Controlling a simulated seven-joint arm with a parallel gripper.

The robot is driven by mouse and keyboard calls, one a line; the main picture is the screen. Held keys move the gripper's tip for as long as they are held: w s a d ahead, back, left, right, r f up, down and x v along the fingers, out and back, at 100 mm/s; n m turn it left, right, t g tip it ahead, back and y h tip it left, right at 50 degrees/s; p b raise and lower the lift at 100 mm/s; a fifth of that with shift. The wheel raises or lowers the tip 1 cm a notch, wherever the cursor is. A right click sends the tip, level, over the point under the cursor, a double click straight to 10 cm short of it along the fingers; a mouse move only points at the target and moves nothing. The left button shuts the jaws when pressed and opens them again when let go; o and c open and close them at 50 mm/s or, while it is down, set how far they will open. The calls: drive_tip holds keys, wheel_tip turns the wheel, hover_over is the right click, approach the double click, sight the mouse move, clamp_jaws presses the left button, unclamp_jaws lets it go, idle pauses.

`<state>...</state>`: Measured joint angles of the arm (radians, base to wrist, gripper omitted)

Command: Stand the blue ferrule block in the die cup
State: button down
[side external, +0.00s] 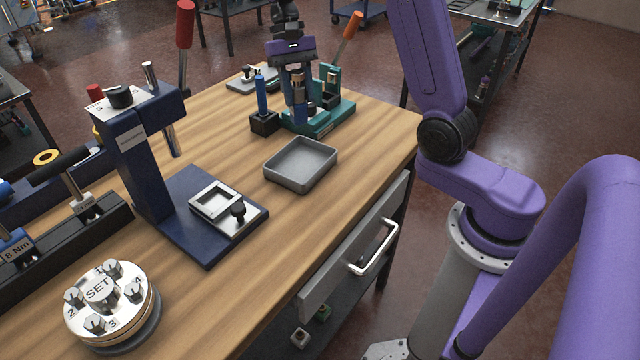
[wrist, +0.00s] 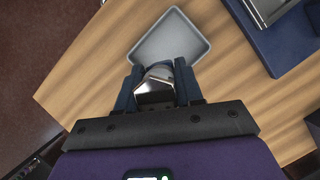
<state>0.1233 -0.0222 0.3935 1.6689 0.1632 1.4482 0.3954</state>
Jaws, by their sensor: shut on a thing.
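My gripper (side external: 298,110) points down over the teal hand press (side external: 330,122) at the far end of the bench. Its fingers are shut on a piece that looks like the blue ferrule block (side external: 301,115). The piece's blue lower end shows between the fingertips, with a tan part higher up. In the wrist view its near end looks pale and metallic (wrist: 155,92) between the dark blue fingers. The block looks roughly upright. The die cup cannot be made out clearly; the fingers and press hide that spot. I cannot tell whether the block touches the press.
A blue post (side external: 261,95) stands in a black block (side external: 264,123) just left of the gripper. The press's orange lever (side external: 350,26) rises close on the right. An empty grey tray (side external: 300,163) lies nearer. A navy press (side external: 140,165) and a SET disc (side external: 105,305) stand left.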

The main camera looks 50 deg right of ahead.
sight(297, 106)
drive_tip(key=shift+s+a+r+n+h, duration=0.2)
drive_tip(key=shift+a+n, duration=0.2)
drive_tip(key=shift+n, duration=0.15)
drive_tip(key=shift+s+a+r+n+h, duration=0.1)
drive_tip(key=shift+s+a+n+h, duration=0.1)
drive_tip(key=shift+a+n, duration=0.25)
drive_tip(key=shift+r+n, duration=0.25)
drive_tip(key=shift+n, duration=0.15)
wheel_tip(297, 106, up, 6)
drive_tip(key=r, duration=0.1)
drive_tip(key=w+d+n+t+h, duration=0.2)
drive_tip(key=w+d+n+h, duration=0.15)
drive_tip(key=d+n, duration=0.7)
drive_tip(key=w+d+n+t+h, duration=0.25)
drive_tip(key=w+d+n, duration=0.25)
drive_tip(key=d+n, duration=0.6)
drive_tip(key=shift+m+g, duration=0.35)
drive_tip(key=x, duration=0.5)
drive_tip(key=shift+w+a+f, duration=0.2)
drive_tip(key=shift+a+f, duration=0.05)
drive_tip(key=shift+f, duration=0.25)
drive_tip(key=shift+f, duration=2.85)
